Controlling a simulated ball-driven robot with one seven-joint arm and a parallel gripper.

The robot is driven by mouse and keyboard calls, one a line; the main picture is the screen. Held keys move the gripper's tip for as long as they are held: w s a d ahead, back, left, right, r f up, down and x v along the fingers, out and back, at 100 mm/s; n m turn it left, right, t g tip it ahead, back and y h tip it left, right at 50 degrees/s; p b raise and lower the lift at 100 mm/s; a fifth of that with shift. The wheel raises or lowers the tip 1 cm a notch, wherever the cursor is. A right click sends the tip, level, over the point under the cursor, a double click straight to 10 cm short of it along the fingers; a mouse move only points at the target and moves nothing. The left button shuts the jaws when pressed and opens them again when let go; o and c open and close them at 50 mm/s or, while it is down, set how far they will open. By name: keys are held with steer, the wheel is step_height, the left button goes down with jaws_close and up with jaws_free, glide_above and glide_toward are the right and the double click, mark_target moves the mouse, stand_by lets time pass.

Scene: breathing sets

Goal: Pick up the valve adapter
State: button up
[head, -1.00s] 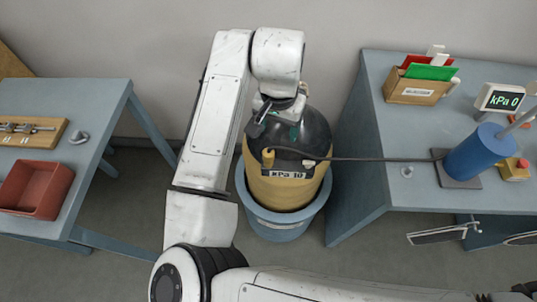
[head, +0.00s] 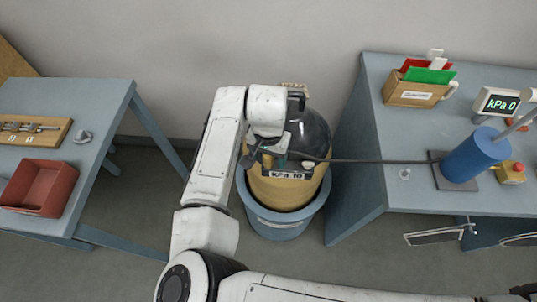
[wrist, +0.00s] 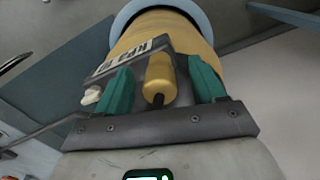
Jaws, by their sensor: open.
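The valve adapter appears to be the brass-yellow cylindrical fitting (wrist: 160,78) with a dark hose end, in the middle of the wrist view. It lies between the two teal fingers of my gripper (wrist: 159,68), with a visible gap on each side. My gripper is open. My arm and gripper hide the fitting there.
The cylinder stands in a blue tub (head: 279,226). A dark hose (head: 390,161) runs right to a blue pump (head: 475,155) on the right table (head: 400,190). The left table (head: 103,105) holds a red bin (head: 40,187). Floor shows between the left table and tub.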

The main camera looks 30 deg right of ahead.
steer(key=shift+f, duration=0.5)
jaws_close()
steer(key=shift+r, duration=0.1)
stand_by(0.3)
